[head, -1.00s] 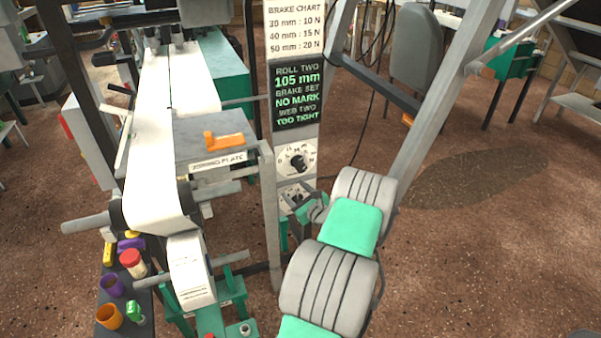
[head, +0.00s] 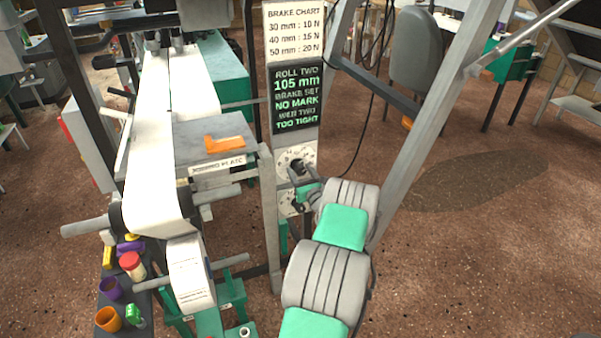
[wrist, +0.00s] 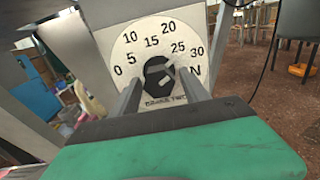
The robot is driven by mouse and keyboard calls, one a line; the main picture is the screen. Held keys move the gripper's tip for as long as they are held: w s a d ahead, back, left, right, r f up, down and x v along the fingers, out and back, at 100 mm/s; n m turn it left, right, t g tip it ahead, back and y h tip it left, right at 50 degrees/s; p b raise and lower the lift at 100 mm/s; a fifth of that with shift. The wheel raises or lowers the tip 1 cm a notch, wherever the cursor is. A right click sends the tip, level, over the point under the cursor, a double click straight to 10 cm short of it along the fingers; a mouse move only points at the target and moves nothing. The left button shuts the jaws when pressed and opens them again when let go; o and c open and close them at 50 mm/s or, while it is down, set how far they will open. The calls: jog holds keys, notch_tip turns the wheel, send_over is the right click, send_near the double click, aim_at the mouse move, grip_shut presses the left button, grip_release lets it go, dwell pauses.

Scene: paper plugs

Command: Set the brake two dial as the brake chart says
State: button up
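The brake two dial is a white round face (wrist: 128,52) marked 0 to 30 N, with a black knob (wrist: 158,82) at its centre. The label under the knob is partly hidden. I cannot clearly read where the knob points. In the head view the upper dial (head: 284,158) is partly behind my gripper (head: 306,186). In the wrist view my gripper (wrist: 160,92) is open, its fingers on either side of the knob's lower part; contact is unclear. The brake chart (head: 294,30) reads 30 mm: 10 N, 40 mm: 15 N, 50 mm: 20 N.
A dark screen (head: 296,98) reads roll two 105 mm, brake set no mark, web two too tight. A second dial (head: 287,203) sits lower on the post. The joining plate (head: 215,140) with an orange piece stands left. A grey slanted beam (head: 425,125) rises on the right.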

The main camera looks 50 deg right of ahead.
grip_shut()
dwell(0.3)
jog(key=shift+f+n+b, duration=0.1)
jog(key=shift+n+b, duration=0.2)
jog(key=shift+b, duration=0.05)
jog(key=n+b, duration=0.2)
jog(key=shift+f+n, duration=0.1)
jog(key=shift+n, duration=0.2)
jog(key=n+b, duration=0.4)
jog(key=n, duration=0.1)
jog(key=shift+s+d, duration=0.1)
jog(key=shift+d, duration=0.1)
jog(key=n+b, duration=0.2)
jog(key=n, duration=0.1)
jog(key=n+b, duration=0.2)
jog(key=shift+r+n, duration=0.2)
jog(key=shift+n, duration=0.2)
jog(key=shift+r+n+b, duration=0.2)
jog(key=shift+n+b, duration=1.05)
jog(key=shift+n, duration=0.15)
